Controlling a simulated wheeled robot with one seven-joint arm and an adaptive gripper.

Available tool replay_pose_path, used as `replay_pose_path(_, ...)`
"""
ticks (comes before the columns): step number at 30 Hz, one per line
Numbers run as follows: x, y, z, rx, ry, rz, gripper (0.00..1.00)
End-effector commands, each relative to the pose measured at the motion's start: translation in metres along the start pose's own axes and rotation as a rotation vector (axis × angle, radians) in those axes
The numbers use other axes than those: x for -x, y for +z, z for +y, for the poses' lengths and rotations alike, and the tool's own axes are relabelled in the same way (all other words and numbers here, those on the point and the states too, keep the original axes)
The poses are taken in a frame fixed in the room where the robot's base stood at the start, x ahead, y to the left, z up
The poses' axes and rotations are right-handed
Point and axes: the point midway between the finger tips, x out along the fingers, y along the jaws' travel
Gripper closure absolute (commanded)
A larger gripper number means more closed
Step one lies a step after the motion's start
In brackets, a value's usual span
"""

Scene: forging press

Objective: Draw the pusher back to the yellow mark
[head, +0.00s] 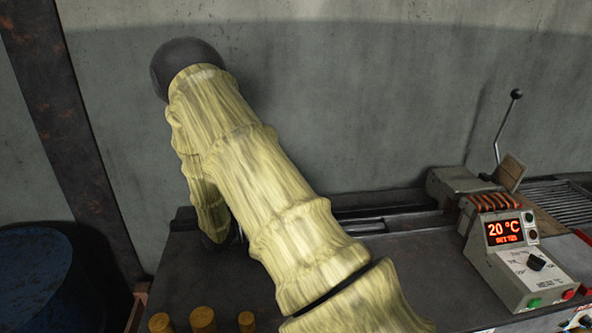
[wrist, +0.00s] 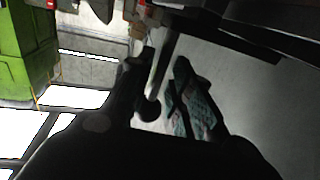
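The knob lies close to the left finger, with a gap to the right finger, which has a patterned pad. In the head view my sleeved arm covers the middle of the bench and hides the gripper and the pusher. A dark rail (head: 385,216) runs along the back of the bench toward the coil. I cannot make out the yellow mark in either view.
A control box (head: 510,250) reading 20 °C stands at the right, beside a copper-coloured coil (head: 488,202). A lever with a ball knob (head: 516,95) rises behind it. Brass billets (head: 203,319) stand at the front left. A blue drum (head: 45,280) is at the far left.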

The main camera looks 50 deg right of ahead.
Motion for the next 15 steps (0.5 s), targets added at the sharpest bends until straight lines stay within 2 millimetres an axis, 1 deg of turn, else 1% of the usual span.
replay_pose_path(5, 0.022, 0.000, -0.001, 0.000, -0.004, 0.000, 0.79)
replay_pose_path(15, 0.084, 0.001, -0.001, -0.001, -0.003, -0.001, 0.79)
